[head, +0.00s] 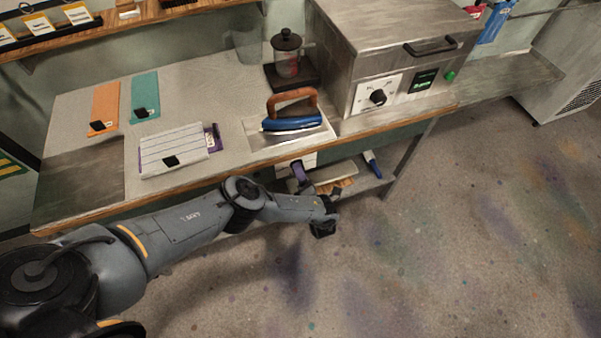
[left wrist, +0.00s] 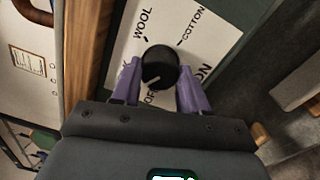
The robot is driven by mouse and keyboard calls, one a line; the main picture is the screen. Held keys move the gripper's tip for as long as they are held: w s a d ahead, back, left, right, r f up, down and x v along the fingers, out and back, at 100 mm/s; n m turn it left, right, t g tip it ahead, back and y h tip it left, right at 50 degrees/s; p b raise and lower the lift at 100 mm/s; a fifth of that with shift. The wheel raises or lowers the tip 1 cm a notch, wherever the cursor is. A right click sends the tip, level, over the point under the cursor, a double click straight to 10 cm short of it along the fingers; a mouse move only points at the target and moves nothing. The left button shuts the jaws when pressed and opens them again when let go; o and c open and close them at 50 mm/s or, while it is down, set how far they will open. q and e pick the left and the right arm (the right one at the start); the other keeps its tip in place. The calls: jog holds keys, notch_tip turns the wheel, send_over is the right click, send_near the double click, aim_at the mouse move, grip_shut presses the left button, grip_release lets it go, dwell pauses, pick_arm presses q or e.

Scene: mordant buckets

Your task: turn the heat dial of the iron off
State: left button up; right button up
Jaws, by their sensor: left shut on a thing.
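The heat dial (left wrist: 160,63) is a round black knob on a white panel (left wrist: 188,22) lettered WOOL and COTTON, with partly covered words below. Its short white mark points to the lower left, near the letters OF. My left gripper (left wrist: 156,82) is shut on the dial, one purple finger on each side. In the head view my left gripper (head: 298,170) is at the table's front, just below the edge, and hides the dial there. The iron (head: 290,123), blue with an orange-brown handle, rests on a pale plate on the table. My right gripper is out of view.
The wooden table edge (head: 235,160) runs just above the gripper. A low shelf (head: 350,184) with several items lies behind it. A steel heater box (head: 375,60) with its own black knob stands right of the iron. The floor in front is clear.

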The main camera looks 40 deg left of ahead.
pick_arm(q)
jog(key=n+p, duration=0.1)
jog(key=n, duration=0.8)
dwell(0.6)
jog(key=shift+r, duration=0.1)
jog(key=o, duration=1.1)
jog(key=shift+c, duration=0.2)
jog(key=shift+d, duration=0.1)
jog(key=p+v, duration=0.1)
jog(key=v, duration=0.9)
jog(key=shift+d, duration=0.4)
